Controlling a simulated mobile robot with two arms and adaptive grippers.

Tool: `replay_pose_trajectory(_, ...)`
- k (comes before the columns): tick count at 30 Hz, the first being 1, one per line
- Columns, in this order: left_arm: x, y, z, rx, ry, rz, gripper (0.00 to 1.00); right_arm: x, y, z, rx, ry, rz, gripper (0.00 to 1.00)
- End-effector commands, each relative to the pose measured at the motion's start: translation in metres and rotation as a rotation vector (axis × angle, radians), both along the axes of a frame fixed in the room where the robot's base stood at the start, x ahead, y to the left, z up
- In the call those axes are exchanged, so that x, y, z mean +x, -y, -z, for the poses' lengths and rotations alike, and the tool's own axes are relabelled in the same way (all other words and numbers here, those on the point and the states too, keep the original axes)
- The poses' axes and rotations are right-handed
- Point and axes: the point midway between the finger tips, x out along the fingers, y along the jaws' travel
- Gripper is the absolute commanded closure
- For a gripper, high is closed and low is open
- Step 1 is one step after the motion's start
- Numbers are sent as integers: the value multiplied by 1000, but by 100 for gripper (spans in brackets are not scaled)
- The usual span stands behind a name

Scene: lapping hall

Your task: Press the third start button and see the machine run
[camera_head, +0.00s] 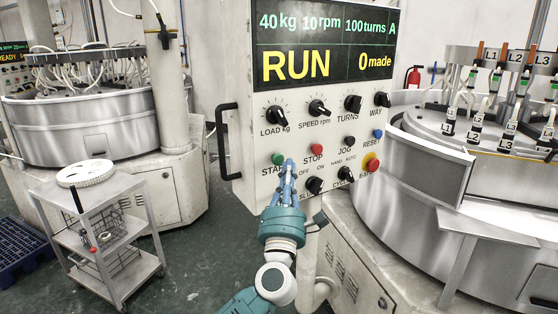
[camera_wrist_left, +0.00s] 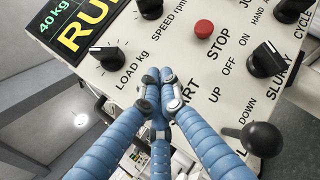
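The control panel (camera_head: 300,110) faces me; its display (camera_head: 320,45) reads RUN, 40 kg, 10 rpm, 100 turns A and 0 made. The green start button (camera_head: 278,158) is at its lower left, beside the red stop button (camera_head: 317,149). My left gripper (camera_head: 290,163) is in front of the panel, fingers together and empty, with its tips just right of the start button. In the left wrist view the fingers (camera_wrist_left: 158,73) point at the panel and hide the start button; contact cannot be told. The machine (camera_head: 430,150) stands at the right. My right gripper is not in view.
Black knobs (camera_head: 317,109) and a panel handle (camera_head: 228,140) stick out near my arm. A grey trolley (camera_head: 110,240) with a white disc stands at the left. Another machine (camera_head: 80,130) stands behind it. A blue pallet (camera_head: 20,250) lies at the far left.

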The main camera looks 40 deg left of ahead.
Motion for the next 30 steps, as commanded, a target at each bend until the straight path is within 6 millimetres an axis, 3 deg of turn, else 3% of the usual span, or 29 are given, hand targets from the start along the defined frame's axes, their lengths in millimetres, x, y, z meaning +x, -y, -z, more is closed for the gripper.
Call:
replay_pose_trajectory(12,-14,35,-1,-3,0,0,100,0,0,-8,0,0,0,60)
replay_pose_trajectory(30,-15,38,0,-1,-1,-1,100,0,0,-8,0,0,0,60)
